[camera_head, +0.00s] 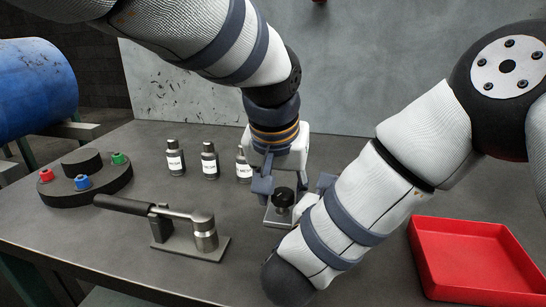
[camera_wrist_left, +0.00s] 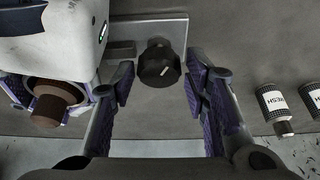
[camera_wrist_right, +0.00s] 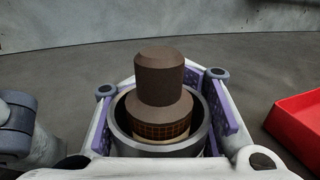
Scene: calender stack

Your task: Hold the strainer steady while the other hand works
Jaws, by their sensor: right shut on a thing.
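In the right wrist view, the strainer is a grey metal cup (camera_wrist_right: 121,132) with a stepped brown plug and a mesh band (camera_wrist_right: 162,105) upright in it. My right gripper (camera_wrist_right: 160,82) is shut around the cup, its purple pads on both sides. The brown plug also shows in the left wrist view (camera_wrist_left: 57,100). In the head view my right forearm hides the strainer and most of that gripper. My left gripper (camera_wrist_left: 160,70) is open, its fingers apart on either side of a black knob (camera_wrist_left: 158,64) on a grey plate; contact is not visible.
Three small labelled bottles (camera_head: 209,161) stand behind a metal lever fixture (camera_head: 203,233). A round black base with coloured buttons (camera_head: 85,183) is at left. A red tray (camera_head: 470,222) lies at right.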

